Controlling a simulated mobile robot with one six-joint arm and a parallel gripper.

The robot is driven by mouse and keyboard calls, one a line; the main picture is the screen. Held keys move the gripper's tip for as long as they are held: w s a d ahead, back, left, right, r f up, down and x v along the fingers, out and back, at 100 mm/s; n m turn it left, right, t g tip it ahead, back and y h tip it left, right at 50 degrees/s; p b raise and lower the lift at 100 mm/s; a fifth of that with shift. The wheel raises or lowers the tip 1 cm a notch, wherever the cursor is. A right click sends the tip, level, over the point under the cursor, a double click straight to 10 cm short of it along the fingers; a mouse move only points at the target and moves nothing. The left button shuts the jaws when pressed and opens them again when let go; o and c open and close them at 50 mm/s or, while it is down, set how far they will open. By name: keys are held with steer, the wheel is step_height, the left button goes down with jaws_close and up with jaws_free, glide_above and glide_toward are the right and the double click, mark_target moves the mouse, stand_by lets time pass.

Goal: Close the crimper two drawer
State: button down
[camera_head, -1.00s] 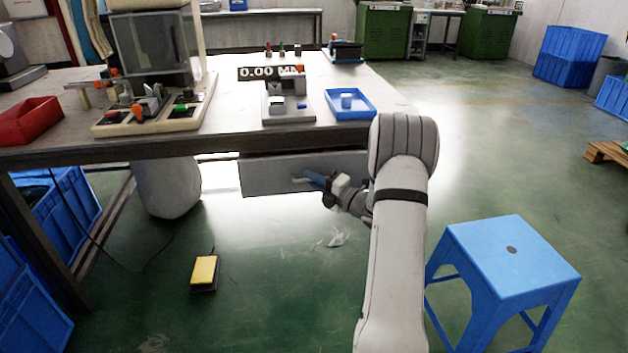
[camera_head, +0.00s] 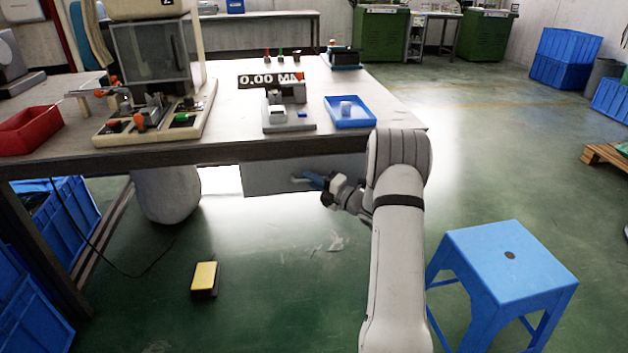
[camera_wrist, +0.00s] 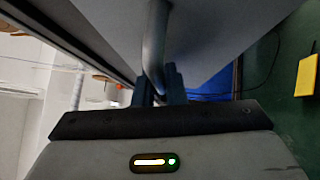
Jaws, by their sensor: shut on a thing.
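The drawer (camera_head: 262,179) shows as a grey front panel just under the front edge of the workbench. Its bar handle (camera_head: 299,178) sticks out from the front and shows as a curved grey bar in the wrist view (camera_wrist: 154,45). My gripper (camera_head: 316,180) is shut on this handle, with its blue fingers on either side of the bar in the wrist view (camera_wrist: 160,87). The panel's upper edge lies close beneath the tabletop. The inside of the drawer is hidden, and I cannot tell whether it is fully in.
The workbench (camera_head: 225,152) carries a red bin (camera_head: 30,130), a blue tray (camera_head: 366,122) and fixtures. A blue stool (camera_head: 505,260) stands to the right of my arm. A yellow pedal (camera_head: 204,277) lies on the floor. The floor before the drawer is mostly clear.

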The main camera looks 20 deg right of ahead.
steer(key=c, duration=1.8)
jaws_free()
steer(key=shift+w+d, duration=0.15)
steer(key=shift+w, duration=0.05)
steer(key=shift+o, duration=0.2)
steer(key=shift+s, duration=0.1)
steer(key=r+p+v, duration=0.1)
steer(key=p+v, duration=0.1)
steer(key=v, duration=0.5)
steer(key=shift+s+d+f, duration=0.15)
steer(key=shift+s+f, duration=0.2)
steer(key=shift+f, duration=0.1)
